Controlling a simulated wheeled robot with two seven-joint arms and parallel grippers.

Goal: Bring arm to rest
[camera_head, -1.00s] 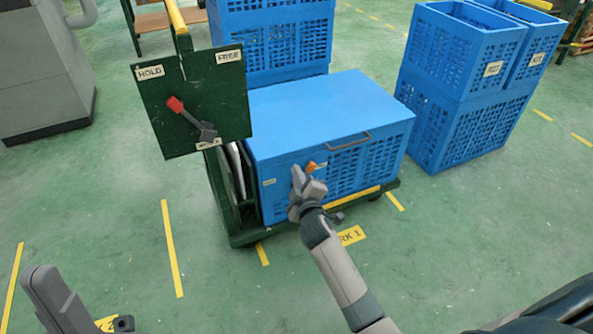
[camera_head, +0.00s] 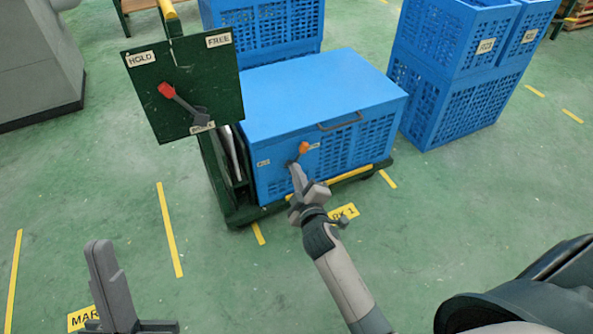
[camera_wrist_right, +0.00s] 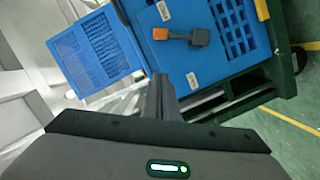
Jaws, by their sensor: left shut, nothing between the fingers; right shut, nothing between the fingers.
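My right gripper (camera_head: 295,172) is shut and empty. It is in front of the blue lidded crate (camera_head: 318,88), just below a latch with an orange tip (camera_head: 303,147). In the right wrist view the right fingers (camera_wrist_right: 160,85) are together, and the latch (camera_wrist_right: 200,37) lies beyond them, apart from them. Whether the fingertips touch the crate is hard to tell in the head view. My left gripper (camera_head: 98,250) is shut and empty at the lower left, pointing up in the picture, over the floor.
The crate sits on a green cart (camera_head: 240,212). A green panel (camera_head: 150,100) carries a red-handled lever (camera_head: 180,97) leaning toward HOLD. Blue crates (camera_head: 455,70) stand at the back right. A grey cabinet (camera_head: 35,70) is at the far left. Floor between the left gripper and cart is clear.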

